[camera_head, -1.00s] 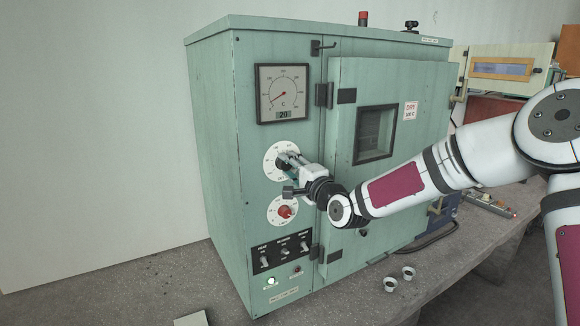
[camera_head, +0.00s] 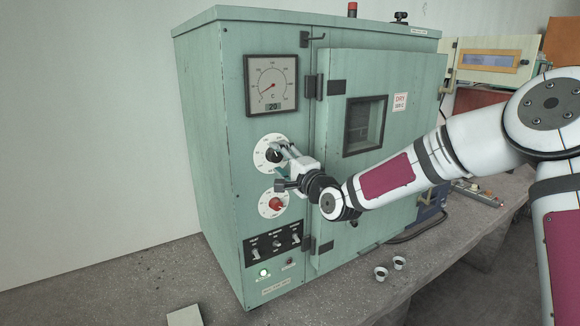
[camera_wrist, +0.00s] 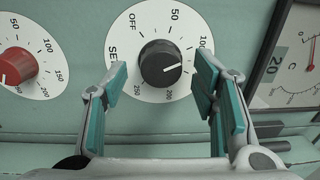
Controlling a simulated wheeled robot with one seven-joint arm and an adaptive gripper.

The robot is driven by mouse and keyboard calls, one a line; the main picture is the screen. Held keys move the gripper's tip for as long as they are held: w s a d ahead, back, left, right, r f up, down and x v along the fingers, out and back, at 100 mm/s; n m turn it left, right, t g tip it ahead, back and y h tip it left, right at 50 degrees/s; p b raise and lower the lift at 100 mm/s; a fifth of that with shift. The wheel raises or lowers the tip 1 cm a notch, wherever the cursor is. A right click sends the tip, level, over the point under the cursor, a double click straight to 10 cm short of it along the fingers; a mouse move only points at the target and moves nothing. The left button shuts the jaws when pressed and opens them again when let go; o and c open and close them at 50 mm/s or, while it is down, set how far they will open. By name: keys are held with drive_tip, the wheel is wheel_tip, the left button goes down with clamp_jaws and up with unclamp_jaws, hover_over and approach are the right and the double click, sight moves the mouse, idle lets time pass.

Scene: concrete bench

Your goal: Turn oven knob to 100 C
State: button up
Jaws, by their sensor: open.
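The green oven (camera_head: 210,120) stands on the bench. Its upper control is a black knob (camera_head: 273,155) on a white dial, also seen in the wrist view (camera_wrist: 160,62). The dial is marked OFF, 50, 100, 200, 250 and SET; the knob's white line points right, between 100 and 200. My gripper (camera_head: 284,161) is open in front of this dial. In the wrist view its two fingers (camera_wrist: 161,75) stand left and right of the black knob, with visible gaps, holding nothing. The right finger partly covers the dial near 100 and beyond.
A red knob (camera_head: 276,204) on a second white dial sits just below. A square gauge (camera_head: 271,83) above reads 20.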

drive_tip(key=v, duration=1.1)
drive_tip(key=shift+s, duration=0.25)
drive_tip(key=shift+d, duration=0.1)
drive_tip(key=s+d+f+n+g+h, duration=0.4)
drive_tip(key=s+d+n+g+h, duration=0.1)
drive_tip(key=s+d+n+h, duration=0.35)
drive_tip(key=s+d+r+g, duration=0.1)
drive_tip(key=s+d, duration=0.2)
drive_tip(key=s, duration=0.5)
drive_tip(key=s+d+r+n+g+h, duration=0.1)
drive_tip(key=s+d+r+g, duration=0.1)
drive_tip(key=s, duration=0.7)
drive_tip(key=s+d+r+n+g+h, duration=0.1)
drive_tip(key=s+d, duration=0.3)
drive_tip(key=s, duration=0.5)
drive_tip(key=shift+r+g+b, duration=0.3)
drive_tip(key=shift+g+b, duration=0.1)
drive_tip(key=shift+b, duration=0.05)
drive_tip(key=shift+n, duration=0.25)
